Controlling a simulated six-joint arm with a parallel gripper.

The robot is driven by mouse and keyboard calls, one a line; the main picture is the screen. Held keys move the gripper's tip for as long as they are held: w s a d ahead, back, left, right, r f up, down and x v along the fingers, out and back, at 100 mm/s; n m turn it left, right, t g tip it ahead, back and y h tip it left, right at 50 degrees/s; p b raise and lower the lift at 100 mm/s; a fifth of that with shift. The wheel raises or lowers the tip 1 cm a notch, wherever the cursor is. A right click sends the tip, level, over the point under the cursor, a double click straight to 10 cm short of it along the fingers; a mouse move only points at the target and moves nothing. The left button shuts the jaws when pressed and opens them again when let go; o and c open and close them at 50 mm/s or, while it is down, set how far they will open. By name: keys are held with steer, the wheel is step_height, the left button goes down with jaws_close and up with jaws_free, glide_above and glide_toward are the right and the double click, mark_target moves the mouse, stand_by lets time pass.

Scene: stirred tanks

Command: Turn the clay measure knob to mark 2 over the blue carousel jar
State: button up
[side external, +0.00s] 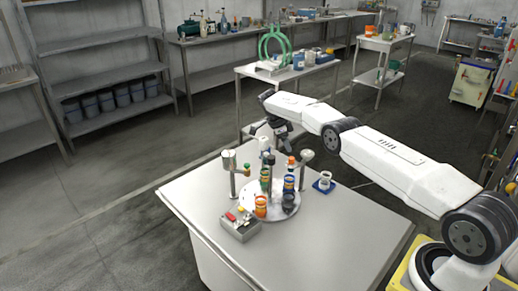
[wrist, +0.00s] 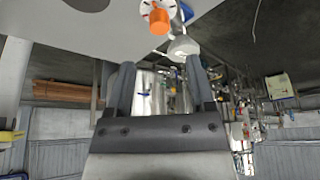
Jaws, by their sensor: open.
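In the side view a round pale carousel (side external: 276,214) stands on the table with several jars on it. Blue jars (side external: 289,184) are on its right side, and an orange-banded jar (side external: 261,206) is at the front. Measures on posts stand at the left (side external: 229,160) and right (side external: 306,157). In the wrist view an orange knob (wrist: 159,22), likely the clay measure knob, sits on a white marked dial at the top, with a pale funnel-shaped part (wrist: 184,47) beside it. My gripper (wrist: 160,80) is open and empty, apart from the knob. The dial reading is unclear.
A grey box (side external: 241,228) with a red part sits at the table's front left. A white cup on a blue square base (side external: 323,182) stands right of the carousel. The table's right front (side external: 335,230) is clear. A bench (side external: 290,72) with a green ring frame stands behind.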

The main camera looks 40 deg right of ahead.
mark_target(292, 158)
steer(key=shift+r, duration=2.7)
steer(key=f+n+t, duration=0.1)
steer(key=n, duration=0.3)
steer(key=s+f+n+t, duration=0.1)
steer(key=n+t, duration=0.1)
steer(key=n, duration=0.3)
steer(key=f+n+t, duration=0.1)
steer(key=f+n, duration=0.1)
steer(key=n, duration=0.2)
steer(key=shift+s+d+n+t, duration=0.3)
steer(key=shift+d+t, duration=0.05)
steer(key=shift+t, duration=0.05)
steer(key=n, duration=0.1)
steer(key=s+a+n+t, duration=0.1)
steer(key=n, duration=0.1)
steer(key=s+n, duration=0.1)
steer(key=shift+s+a+f+t, duration=0.15)
steer(key=shift+s+f+t, duration=0.1)
steer(key=shift+t, duration=0.15)
steer(key=shift+w+f, duration=0.1)
steer(key=shift+x, duration=3.8)
steer(key=shift+a, duration=0.1)
